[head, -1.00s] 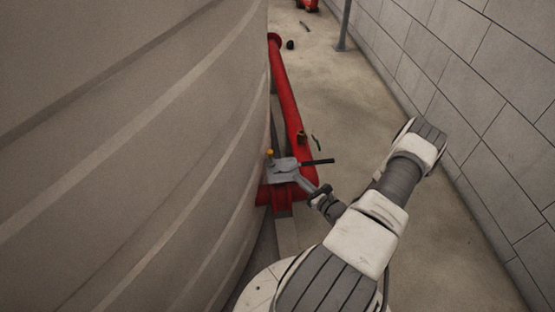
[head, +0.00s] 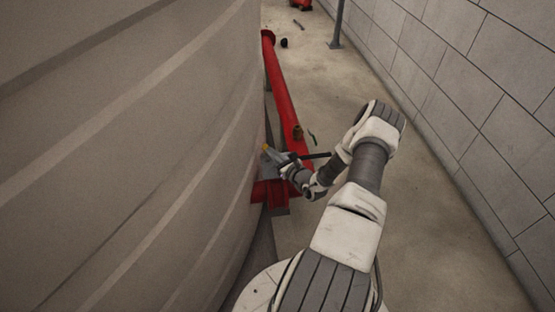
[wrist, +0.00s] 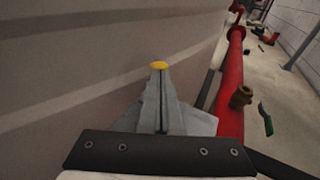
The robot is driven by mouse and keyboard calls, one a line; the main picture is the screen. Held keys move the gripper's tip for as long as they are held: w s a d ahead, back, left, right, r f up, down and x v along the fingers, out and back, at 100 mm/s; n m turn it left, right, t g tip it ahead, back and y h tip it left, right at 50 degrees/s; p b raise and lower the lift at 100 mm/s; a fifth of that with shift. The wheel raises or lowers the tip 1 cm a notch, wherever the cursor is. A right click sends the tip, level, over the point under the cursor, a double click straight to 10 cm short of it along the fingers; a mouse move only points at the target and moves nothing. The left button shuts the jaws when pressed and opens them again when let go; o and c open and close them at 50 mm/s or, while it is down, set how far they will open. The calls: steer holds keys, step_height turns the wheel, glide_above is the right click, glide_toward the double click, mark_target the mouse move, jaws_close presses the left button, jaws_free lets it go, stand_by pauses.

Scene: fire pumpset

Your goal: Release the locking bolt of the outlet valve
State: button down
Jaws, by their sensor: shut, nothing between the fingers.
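The outlet valve sits low against the tank, at the near end of the red pipe. Its black lever (head: 316,155) points right. A small yellow knob, seemingly the locking bolt (head: 265,148), shows at the tank side, and also in the wrist view (wrist: 159,65). My gripper (head: 273,156) is at the valve, close to the knob. In the wrist view its grey fingers (wrist: 160,77) are shut together and empty, with the knob right at their tips. I cannot tell whether they touch. My gripper hides most of the grey valve body.
The large tank (head: 120,150) fills the left side. The red pipe (head: 283,90) runs along its foot, with a brass fitting (wrist: 241,96) on it. A block wall (head: 480,130) closes the right.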

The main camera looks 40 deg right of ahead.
stand_by(0.3)
steer(key=w, duration=0.1)
steer(key=w+d+b, duration=0.1)
steer(key=shift+w, duration=0.3)
steer(key=shift+w+d+r, duration=0.1)
steer(key=shift+d, duration=0.05)
steer(key=shift+d, duration=0.1)
